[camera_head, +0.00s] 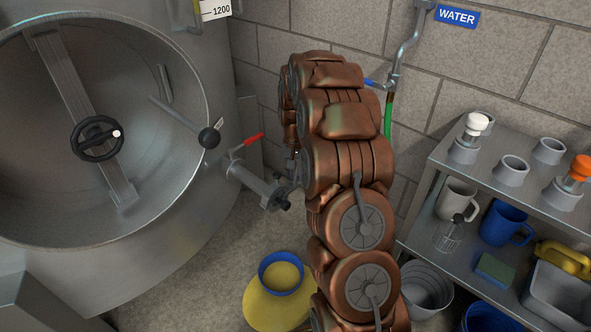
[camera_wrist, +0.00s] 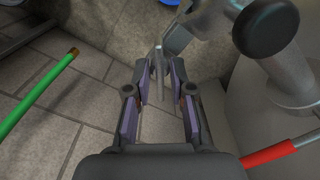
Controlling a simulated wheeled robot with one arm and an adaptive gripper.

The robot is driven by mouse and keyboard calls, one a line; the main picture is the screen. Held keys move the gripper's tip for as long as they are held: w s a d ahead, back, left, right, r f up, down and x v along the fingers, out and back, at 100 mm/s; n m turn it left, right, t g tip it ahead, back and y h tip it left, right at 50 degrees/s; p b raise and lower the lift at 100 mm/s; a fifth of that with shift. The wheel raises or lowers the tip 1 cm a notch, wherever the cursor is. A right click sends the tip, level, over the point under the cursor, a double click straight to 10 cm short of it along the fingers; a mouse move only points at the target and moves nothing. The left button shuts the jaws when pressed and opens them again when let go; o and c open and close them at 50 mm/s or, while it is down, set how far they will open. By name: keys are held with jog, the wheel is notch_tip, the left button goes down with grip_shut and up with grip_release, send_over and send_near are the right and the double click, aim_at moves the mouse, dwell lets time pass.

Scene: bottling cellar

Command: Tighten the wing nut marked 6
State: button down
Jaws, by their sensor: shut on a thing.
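My gripper (camera_wrist: 159,70) shows in the wrist view, its two fingers closed around a thin grey metal piece (camera_wrist: 158,80). The piece stands between the fingertips and looks like part of the wing nut. No number 6 can be read on it, and most of its shape is hidden by the fingers. In the head view my arm covers the middle of the picture. The gripper is small and dark there, beside the end of the tank's outlet pipe (camera_head: 258,186), and its grip cannot be made out.
A red valve handle (camera_head: 254,139) is close to the gripper; it also shows in the wrist view (camera_wrist: 280,151). A green hose (camera_wrist: 45,92) hangs left. The steel tank (camera_head: 190,200) stands left, a shelf (camera_head: 440,155) right.

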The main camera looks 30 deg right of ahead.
jog(key=m+p, duration=0.3)
jog(key=m, duration=0.1)
jog(key=shift+r, duration=0.15)
jog(key=shift+m+p, duration=0.95)
jog(key=shift+m, duration=0.75)
jog(key=c, duration=1)
grip_release()
notch_tip(320, 180, up, 12)
